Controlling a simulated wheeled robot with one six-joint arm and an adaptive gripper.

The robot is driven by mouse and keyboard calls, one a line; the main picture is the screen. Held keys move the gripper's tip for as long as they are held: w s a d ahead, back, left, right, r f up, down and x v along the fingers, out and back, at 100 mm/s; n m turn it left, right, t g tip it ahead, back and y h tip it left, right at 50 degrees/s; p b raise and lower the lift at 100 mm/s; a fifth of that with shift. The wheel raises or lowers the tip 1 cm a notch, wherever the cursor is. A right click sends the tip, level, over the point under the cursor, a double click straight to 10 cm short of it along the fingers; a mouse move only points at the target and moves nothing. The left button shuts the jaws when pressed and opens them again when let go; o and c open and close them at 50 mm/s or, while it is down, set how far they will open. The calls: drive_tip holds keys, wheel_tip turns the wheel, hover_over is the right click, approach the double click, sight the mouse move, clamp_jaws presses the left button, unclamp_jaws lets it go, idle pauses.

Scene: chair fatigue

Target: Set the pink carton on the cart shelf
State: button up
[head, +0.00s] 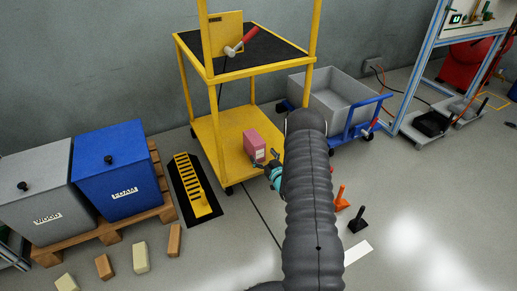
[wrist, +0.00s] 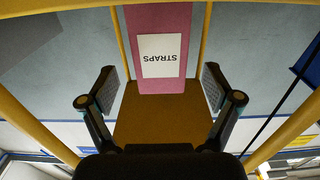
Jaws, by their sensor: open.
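The pink carton (head: 254,143) stands on the lower shelf (head: 213,138) of the yellow cart, near its front edge. In the wrist view the carton (wrist: 190,75) shows upside down with a white label reading STRAPS. My gripper (head: 276,172) is just in front of the carton. The carton lies beyond the fingertips. My arm hides the right part of the scene beside the cart in the head view.
The cart's black top shelf (head: 243,53) holds a red-handled tool (head: 241,41) and a yellow board. A grey tub on a blue trolley (head: 340,100) stands right. Blue and grey bins (head: 115,165) stand left on a pallet.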

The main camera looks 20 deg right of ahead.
drive_tip(key=s, duration=0.5)
drive_tip(key=w+a+r+g+h, duration=0.1)
drive_tip(key=w+a+r+g, duration=0.1)
drive_tip(key=r, duration=0.6)
drive_tip(key=w+a+r+g, duration=0.1)
drive_tip(key=w+r, duration=0.1)
drive_tip(key=r, duration=0.6)
drive_tip(key=s+a+r+g+h, duration=0.1)
drive_tip(key=s+a+r+g, duration=0.2)
drive_tip(key=r, duration=0.4)
drive_tip(key=s+a+r+g+h, duration=0.1)
drive_tip(key=s+a+r, duration=0.35)
drive_tip(key=r, duration=0.25)
drive_tip(key=s+a+r+g, duration=0.1)
drive_tip(key=s+a, duration=0.3)
drive_tip(key=s, duration=0.7)
drive_tip(key=s+a+r+g+y, duration=0.1)
drive_tip(key=s+a+r+g, duration=0.1)
drive_tip(key=s, duration=1)
drive_tip(key=s+a+r+g+y, duration=0.1)
drive_tip(key=s+a+r, duration=0.3)
drive_tip(key=s, duration=0.7)
drive_tip(key=shift+s+a+g, duration=0.3)
drive_tip(key=shift+a+g, duration=0.4)
drive_tip(key=shift+a, duration=0.45)
drive_tip(key=shift+r, duration=0.1)
wheel_tip(320, 180, up, 9)
drive_tip(key=p, duration=0.9)
